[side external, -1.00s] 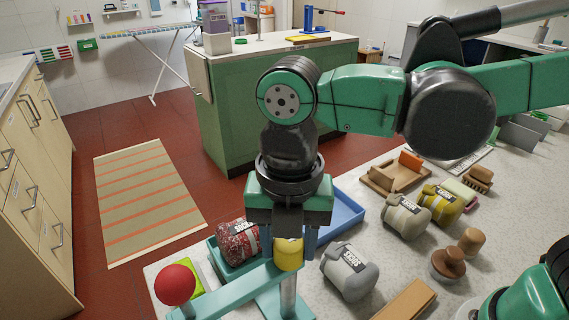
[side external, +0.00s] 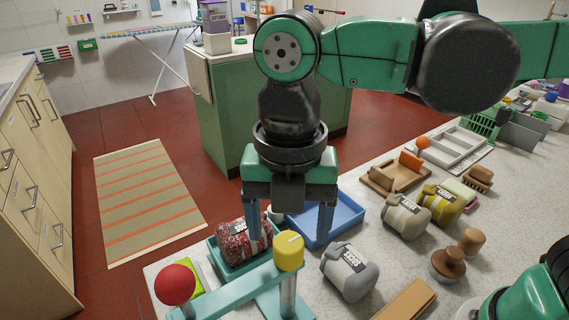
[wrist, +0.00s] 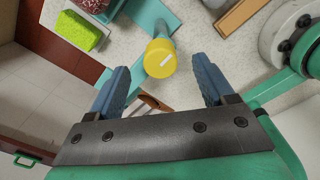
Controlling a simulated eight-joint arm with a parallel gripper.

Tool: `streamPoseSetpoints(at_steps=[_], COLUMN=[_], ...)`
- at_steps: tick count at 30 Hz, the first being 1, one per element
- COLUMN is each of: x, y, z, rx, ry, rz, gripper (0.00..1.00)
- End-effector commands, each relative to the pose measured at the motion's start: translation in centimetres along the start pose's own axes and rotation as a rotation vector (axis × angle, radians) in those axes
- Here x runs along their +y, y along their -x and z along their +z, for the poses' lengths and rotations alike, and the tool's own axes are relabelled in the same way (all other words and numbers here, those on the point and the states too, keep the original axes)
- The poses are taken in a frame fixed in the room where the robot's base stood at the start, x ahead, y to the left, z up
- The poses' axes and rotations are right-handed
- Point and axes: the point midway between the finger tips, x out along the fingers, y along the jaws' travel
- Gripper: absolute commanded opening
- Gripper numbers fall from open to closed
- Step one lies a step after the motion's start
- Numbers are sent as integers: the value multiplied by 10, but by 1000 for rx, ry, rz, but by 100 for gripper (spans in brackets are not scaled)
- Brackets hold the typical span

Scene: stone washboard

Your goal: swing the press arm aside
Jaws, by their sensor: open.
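The press arm (side external: 235,288) is a teal bar with a red ball knob (side external: 175,284) at its left end. A round yellow cap (side external: 289,252) tops its right end, above a metal post (side external: 288,295). My gripper (side external: 290,238) is open and empty, pointing down just above and behind the cap, with one finger to either side in the picture. In the wrist view, the cap (wrist: 160,58) shows ahead of the gap between the open fingers (wrist: 161,88), apart from both.
A red speckled roll (side external: 243,240) sits in a teal tray (side external: 216,258) behind the bar. A green sponge (wrist: 80,31) lies beside it. A blue tray (side external: 345,219) is behind my gripper. A grey socks roll (side external: 350,271) lies right of the post, with other rolls and brushes further right.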

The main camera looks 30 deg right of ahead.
Motion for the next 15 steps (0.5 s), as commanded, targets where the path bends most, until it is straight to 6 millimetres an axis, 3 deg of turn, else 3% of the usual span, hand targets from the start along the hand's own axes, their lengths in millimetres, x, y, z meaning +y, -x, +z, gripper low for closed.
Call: streamPoseSetpoints(at_steps=[6,15], x=[0,0], y=[22,26], z=[0,0], rx=[0,0], ry=[1,1], rz=[0,0], gripper=[75,75])
